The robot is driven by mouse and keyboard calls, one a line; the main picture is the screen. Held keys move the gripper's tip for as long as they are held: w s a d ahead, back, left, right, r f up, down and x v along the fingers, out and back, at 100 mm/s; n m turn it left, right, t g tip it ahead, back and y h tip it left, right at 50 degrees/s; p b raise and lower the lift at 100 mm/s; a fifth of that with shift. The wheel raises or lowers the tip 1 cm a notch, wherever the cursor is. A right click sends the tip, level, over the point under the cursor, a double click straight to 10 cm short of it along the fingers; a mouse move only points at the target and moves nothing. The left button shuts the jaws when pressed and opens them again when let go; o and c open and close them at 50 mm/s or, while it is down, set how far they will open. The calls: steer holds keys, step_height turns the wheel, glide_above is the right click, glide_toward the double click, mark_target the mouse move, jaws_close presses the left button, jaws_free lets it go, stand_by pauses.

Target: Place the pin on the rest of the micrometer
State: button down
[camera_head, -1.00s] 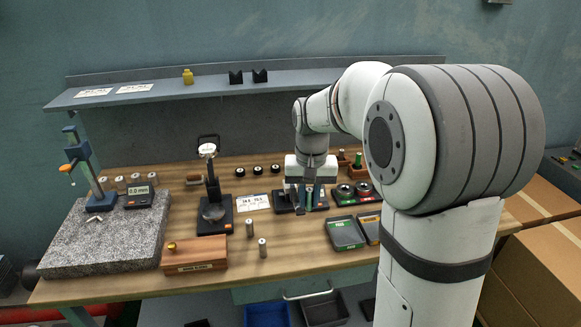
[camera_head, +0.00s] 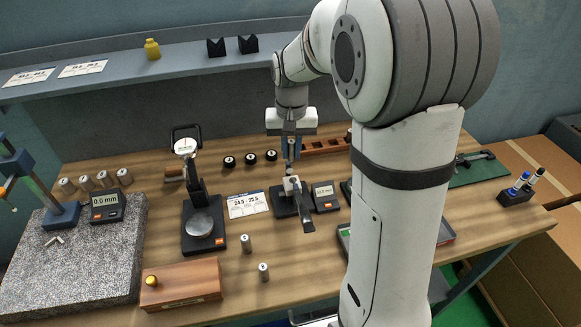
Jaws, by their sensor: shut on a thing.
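My gripper (camera_head: 291,157) points down above a small bench device with a black base, a pale upright part and a dark arm, which looks like the micrometer (camera_head: 291,187). A small display box (camera_head: 324,194) stands to its right. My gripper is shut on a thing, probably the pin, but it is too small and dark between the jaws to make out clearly. I cannot tell whether it touches the micrometer's rest.
A dial gauge stand (camera_head: 202,225) and a printed card (camera_head: 248,205) stand left of the micrometer. A wooden box (camera_head: 181,287) is at the front, the granite plate (camera_head: 100,275) at the left. Black round pieces (camera_head: 250,158) sit behind. My arm hides part of the right side.

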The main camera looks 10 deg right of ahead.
mark_target(291, 170)
step_height(291, 170, down, 4)
steer(key=shift+r, duration=0.25)
steer(key=shift+f+p, duration=0.35)
steer(key=shift+f, duration=1.4)
steer(key=shift+f, duration=0.25)
steer(key=c, duration=1.3)
jaws_free()
steer(key=shift+r, duration=0.1)
steer(key=shift+c, duration=0.2)
